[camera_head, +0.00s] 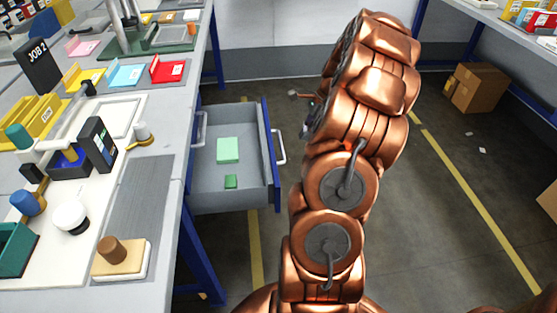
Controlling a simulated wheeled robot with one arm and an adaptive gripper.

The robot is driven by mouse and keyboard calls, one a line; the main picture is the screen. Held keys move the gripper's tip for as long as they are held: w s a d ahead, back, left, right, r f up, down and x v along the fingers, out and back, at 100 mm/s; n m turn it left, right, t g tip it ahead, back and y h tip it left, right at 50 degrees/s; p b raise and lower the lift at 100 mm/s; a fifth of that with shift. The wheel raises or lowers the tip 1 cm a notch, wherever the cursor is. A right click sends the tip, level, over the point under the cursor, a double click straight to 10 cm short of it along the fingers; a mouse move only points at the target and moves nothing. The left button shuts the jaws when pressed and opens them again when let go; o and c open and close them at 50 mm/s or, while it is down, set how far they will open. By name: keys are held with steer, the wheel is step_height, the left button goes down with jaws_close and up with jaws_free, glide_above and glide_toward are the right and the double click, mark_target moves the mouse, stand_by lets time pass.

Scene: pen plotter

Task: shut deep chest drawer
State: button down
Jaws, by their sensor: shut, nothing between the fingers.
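The deep chest drawer (237,197) stands pulled out to the right from under the left workbench. It has grey walls, a blue front panel (270,160) and a pale handle (280,146) on its outer face. A light green block (228,150) and a smaller dark green block (231,181) lie inside. My gripper (300,97) shows only as small dark parts to the right of the drawer front's far end, mostly hidden behind my copper arm. It looks shut and empty, apart from the handle in the picture.
The workbench (160,195) on the left carries trays, pen-plotter parts and a wooden stamp-like block (120,258). Blue bench legs (197,255) stand below. A cardboard box (479,87) sits on the floor at the far right. The floor right of my arm is mostly clear.

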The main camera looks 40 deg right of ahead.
steer(key=w+a+r+b+x, duration=0.1)
steer(key=w+b+x, duration=0.1)
steer(key=x, duration=1)
steer(key=shift+a, duration=0.3)
steer(key=shift+r, duration=0.1)
